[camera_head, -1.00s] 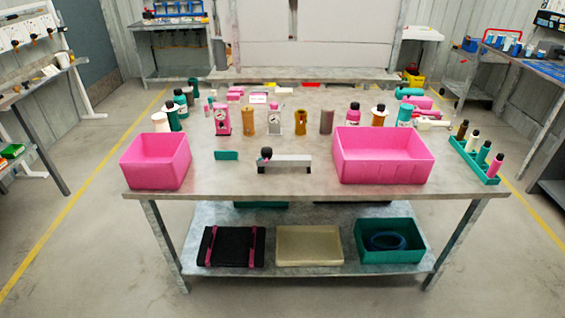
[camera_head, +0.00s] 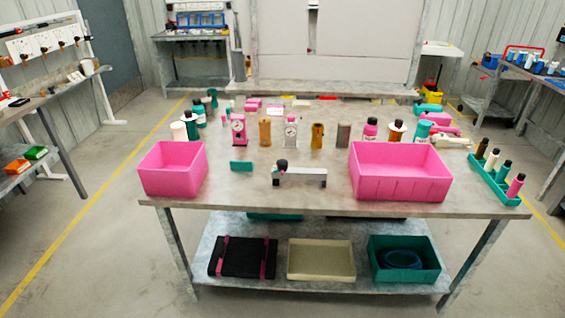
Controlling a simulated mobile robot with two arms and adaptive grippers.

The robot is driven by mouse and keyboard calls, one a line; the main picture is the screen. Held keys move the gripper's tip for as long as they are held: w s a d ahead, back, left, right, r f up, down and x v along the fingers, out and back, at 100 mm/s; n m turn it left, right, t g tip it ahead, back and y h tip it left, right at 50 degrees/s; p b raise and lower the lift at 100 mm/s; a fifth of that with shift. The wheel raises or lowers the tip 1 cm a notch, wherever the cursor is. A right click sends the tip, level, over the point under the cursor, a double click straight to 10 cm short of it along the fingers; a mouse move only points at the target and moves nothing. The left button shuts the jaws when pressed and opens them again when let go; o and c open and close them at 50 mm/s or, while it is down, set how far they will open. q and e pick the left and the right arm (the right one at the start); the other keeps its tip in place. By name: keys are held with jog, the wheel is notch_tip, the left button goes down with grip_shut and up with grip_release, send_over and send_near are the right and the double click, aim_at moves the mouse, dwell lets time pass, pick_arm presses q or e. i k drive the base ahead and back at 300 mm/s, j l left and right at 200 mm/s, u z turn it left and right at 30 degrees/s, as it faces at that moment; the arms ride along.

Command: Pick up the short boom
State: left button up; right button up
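A short light-grey bar (camera_head: 304,174) lies near the middle of the table's front part, with a dark round knob at its left end and dark supports under it. It may be the short boom, but I cannot tell for sure at this size. A small teal block (camera_head: 241,166) sits to its left, apart from it. Neither of my grippers is in view, and nothing touches the bar.
The metal table (camera_head: 255,198) has a pink bin (camera_head: 172,170) at front left and a larger pink bin (camera_head: 400,177) at front right. Several bottles, cylinders and gauges stand behind. A teal rack (camera_head: 497,186) holds bottles at the right. Floor in front is clear.

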aim_at(300, 174)
jog(key=i, duration=1.5)
